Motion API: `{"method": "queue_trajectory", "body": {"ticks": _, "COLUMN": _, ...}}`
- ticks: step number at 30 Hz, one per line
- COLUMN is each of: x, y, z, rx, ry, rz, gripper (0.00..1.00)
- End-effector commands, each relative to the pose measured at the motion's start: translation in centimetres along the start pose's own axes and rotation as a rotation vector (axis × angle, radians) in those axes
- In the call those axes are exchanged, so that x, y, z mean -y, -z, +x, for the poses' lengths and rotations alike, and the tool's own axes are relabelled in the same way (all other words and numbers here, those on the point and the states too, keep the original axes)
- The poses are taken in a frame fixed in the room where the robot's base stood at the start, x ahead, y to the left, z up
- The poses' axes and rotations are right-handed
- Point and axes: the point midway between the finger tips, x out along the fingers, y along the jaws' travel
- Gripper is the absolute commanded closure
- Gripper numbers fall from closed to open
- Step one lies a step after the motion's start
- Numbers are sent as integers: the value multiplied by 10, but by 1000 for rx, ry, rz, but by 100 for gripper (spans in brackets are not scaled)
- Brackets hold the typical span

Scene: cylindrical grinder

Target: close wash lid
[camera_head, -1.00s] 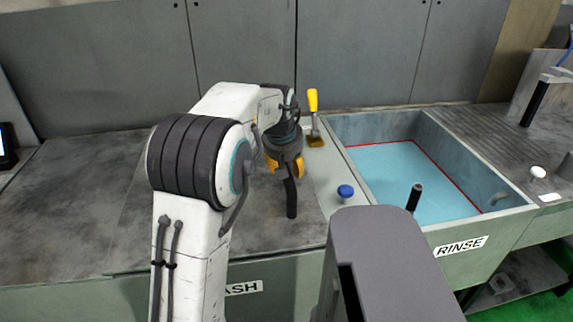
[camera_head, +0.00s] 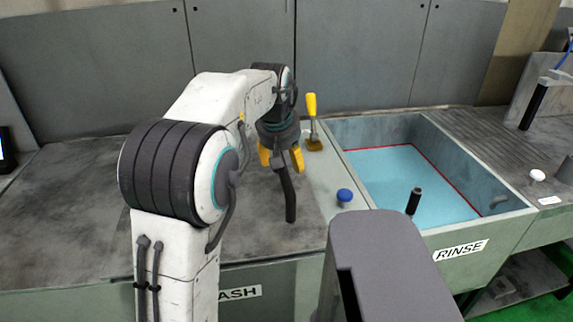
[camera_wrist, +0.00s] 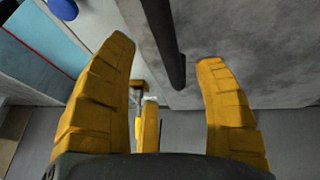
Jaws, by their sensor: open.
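The wash lid (camera_head: 255,222) is a grey, worn panel lying flat over the wash side of the counter, above the partly hidden WASH label (camera_head: 240,293). Its black bar handle (camera_head: 290,205) stands near the lid's right side and also shows in the wrist view (camera_wrist: 166,40). My gripper (camera_head: 281,161) has yellow fingers and is open at the upper end of the handle. In the wrist view, the handle appears between the spread fingertips (camera_wrist: 168,52); I cannot tell whether either finger touches it. My arm hides part of the lid.
A yellow-handled lever (camera_head: 312,115) stands just right of my gripper, with a blue knob (camera_head: 344,196) on the strip nearer me. The open rinse basin (camera_head: 463,246) is to the right, with a black handle (camera_head: 414,200) at its front. Grey panels (camera_head: 360,50) stand behind.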

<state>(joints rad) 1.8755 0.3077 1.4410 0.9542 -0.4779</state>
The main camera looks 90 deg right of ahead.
Motion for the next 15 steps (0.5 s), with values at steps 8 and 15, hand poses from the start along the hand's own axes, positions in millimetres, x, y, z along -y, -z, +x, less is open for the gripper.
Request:
{"method": "queue_trajectory", "body": {"ticks": 8, "x": -1, "y": 1, "z": -41, "rx": -2, "ry": -2, "rz": 1, "gripper": 37}}
{"method": "queue_trajectory", "body": {"ticks": 15, "x": -1, "y": 0, "z": -56, "rx": 0, "ry": -1, "rz": 1, "gripper": 37}}
